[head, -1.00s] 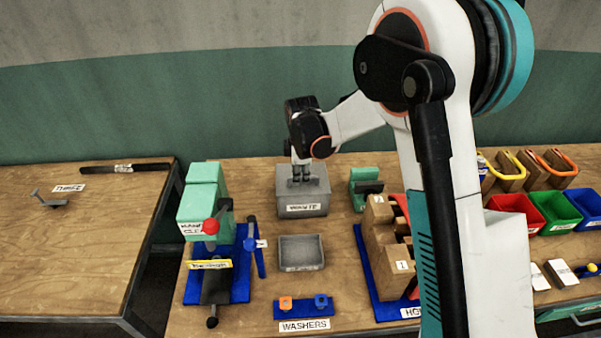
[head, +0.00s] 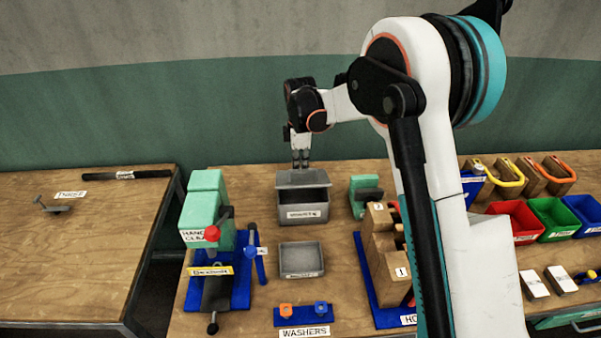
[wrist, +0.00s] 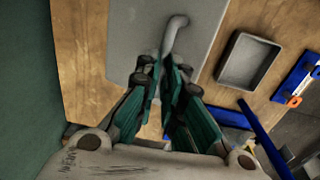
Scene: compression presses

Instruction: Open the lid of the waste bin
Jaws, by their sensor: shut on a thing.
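The grey waste bin (head: 301,214) stands at the back of the workbench in the head view, its label on the front. Its lid (head: 302,178) is tilted up toward the back, and a dark opening shows between the lid and the front wall. My gripper (head: 300,164) is above and behind the lid. In the wrist view the grey lid (wrist: 130,38) carries a curved handle (wrist: 175,32), and my gripper (wrist: 161,75) is shut on the handle's near end. The exact contact is partly hidden by the fingers.
A grey tray (head: 301,260) lies in front of the bin. A green hand press (head: 206,205) stands on the left, a small green object (head: 361,194) and wooden blocks (head: 380,240) on the right. My arm hides part of the right side. The wall is close behind.

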